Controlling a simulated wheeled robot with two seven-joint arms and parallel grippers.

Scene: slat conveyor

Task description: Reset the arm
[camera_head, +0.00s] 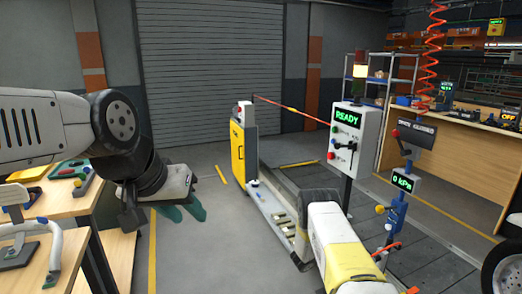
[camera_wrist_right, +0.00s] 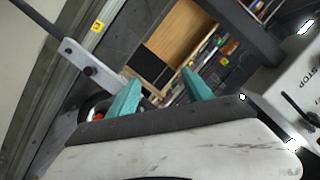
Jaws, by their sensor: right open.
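My left gripper (camera_head: 190,214) hangs at the end of my left arm, which comes in from the left. Its two teal fingers are apart, with nothing seen between them. It is over the floor, just right of the wooden workbench. My right gripper (camera_wrist_right: 161,78) shows in the right wrist view with its teal fingers spread and nothing held. A grey lever-like bar (camera_wrist_right: 90,68) is left of its fingers in that view. I cannot make out the right gripper's fingers in the head view.
A control box (camera_head: 353,138) reading READY stands beside the slat conveyor (camera_head: 392,242). A yellow cabinet (camera_head: 243,158) stands at its far end. The wooden workbench (camera_head: 68,196) at left holds tools. A second bench (camera_head: 450,150) is at right. Open floor (camera_head: 205,258) lies between.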

